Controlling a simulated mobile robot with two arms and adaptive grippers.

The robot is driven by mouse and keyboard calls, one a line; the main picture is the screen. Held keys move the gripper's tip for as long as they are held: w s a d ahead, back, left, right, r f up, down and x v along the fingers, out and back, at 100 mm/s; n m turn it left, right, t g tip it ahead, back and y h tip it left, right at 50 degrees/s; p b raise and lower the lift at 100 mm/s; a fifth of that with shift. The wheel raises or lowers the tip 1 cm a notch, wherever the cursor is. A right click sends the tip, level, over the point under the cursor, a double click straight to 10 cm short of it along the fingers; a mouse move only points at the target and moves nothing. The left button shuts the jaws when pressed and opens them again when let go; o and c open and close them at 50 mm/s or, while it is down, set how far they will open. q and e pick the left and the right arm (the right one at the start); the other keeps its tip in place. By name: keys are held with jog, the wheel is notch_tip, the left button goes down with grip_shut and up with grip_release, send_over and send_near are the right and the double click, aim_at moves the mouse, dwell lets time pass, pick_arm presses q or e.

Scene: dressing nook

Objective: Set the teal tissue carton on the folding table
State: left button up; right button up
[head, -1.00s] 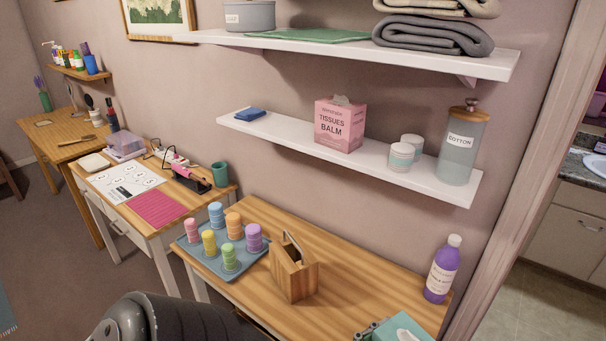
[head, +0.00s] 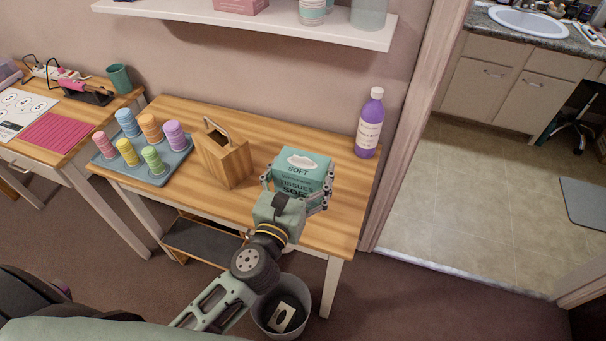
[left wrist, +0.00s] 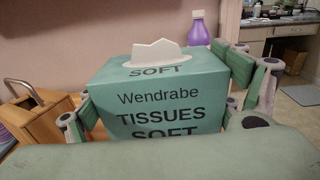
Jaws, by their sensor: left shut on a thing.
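The teal tissue carton (head: 303,165), with a white tissue opening on top, is upright at the right part of a wooden-topped table with white legs (head: 262,134). My left gripper (head: 297,190) is shut on the carton, one finger on each side. The left wrist view shows the carton (left wrist: 160,98) close up between the green finger pads. The carton's bottom is hidden, so I cannot tell whether it touches the tabletop. I cannot tell which table is the folding one. My right gripper is not in view.
A wooden caddy (head: 222,160) stands left of the carton, beside a blue tray (head: 160,178) of coloured rolls. A purple bottle (head: 369,125) stands at the back right corner. A shelf (head: 300,28) overhangs the back. A bin (head: 268,318) stands in front on the floor.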

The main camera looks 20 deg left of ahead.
pick_arm(q)
jog(key=shift+w+a+f+b, duration=0.3)
jog(key=shift+w+f+b, duration=0.35)
jog(key=shift+w+f, duration=0.7)
jog(key=shift+w+a+f+b, duration=0.35)
jog(key=shift+w+f+b, duration=0.35)
jog(key=shift+w+f, duration=0.6)
jog(key=shift+w+a+f+b, duration=0.3)
jog(key=shift+w+f+b, duration=0.35)
jog(key=shift+w+f, duration=0.65)
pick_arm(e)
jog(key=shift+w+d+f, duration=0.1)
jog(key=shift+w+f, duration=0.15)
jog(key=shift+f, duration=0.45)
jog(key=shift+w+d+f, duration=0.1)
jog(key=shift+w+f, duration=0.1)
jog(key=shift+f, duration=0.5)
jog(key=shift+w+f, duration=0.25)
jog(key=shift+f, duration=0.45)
pick_arm(q)
jog(key=shift+s+f, duration=0.25)
jog(key=shift+s, duration=0.05)
jog(key=shift+f+b, duration=0.3)
jog(key=shift+f, duration=0.05)
jog(key=o, duration=1.2)
jog(key=shift+r, duration=0.1)
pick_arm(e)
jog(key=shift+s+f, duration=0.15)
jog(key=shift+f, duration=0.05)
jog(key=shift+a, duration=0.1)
